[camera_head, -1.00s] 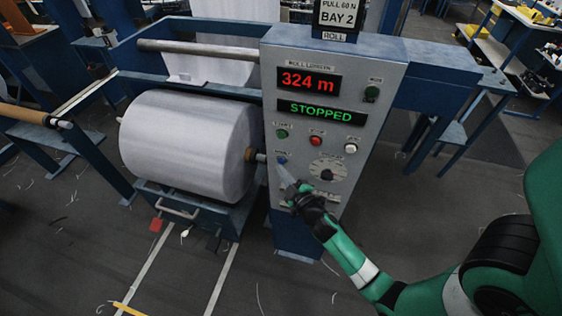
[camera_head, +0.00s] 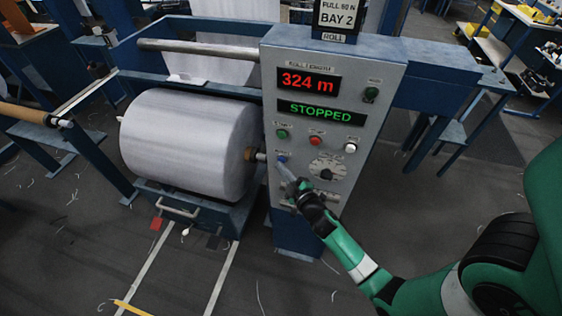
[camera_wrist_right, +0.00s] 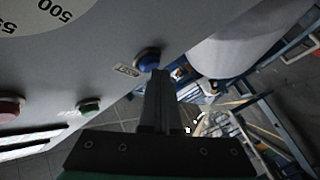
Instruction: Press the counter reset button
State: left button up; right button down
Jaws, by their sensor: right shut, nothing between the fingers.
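A blue button (camera_head: 282,158) sits low on the left side of the grey control panel (camera_head: 345,205). It also shows in the right wrist view (camera_wrist_right: 148,58) beside a small label I cannot read clearly. My right gripper (camera_head: 280,167) is shut and empty, with its fingertips just below the blue button. In the right wrist view the shut fingertips (camera_wrist_right: 160,76) overlap the button's lower edge; I cannot tell whether they touch it. The red counter display (camera_head: 309,82) reads 324 m. My left gripper is not in view.
A green button (camera_head: 282,134), red button (camera_head: 316,141), white button (camera_head: 350,148) and dial (camera_head: 327,172) share the panel. A green display (camera_head: 320,112) reads STOPPED. A large white roll (camera_head: 185,143) stands left of the panel.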

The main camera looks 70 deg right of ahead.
jog(key=shift+d, duration=0.1)
dwell(0.4)
jog(key=shift+s+a+b, duration=0.1)
jog(key=shift+a+b, duration=0.6)
jog(key=shift+a, duration=0.15)
jog(key=a+b, duration=0.4)
jog(key=a, duration=0.1)
jog(key=shift+s, duration=0.2)
dwell(0.6)
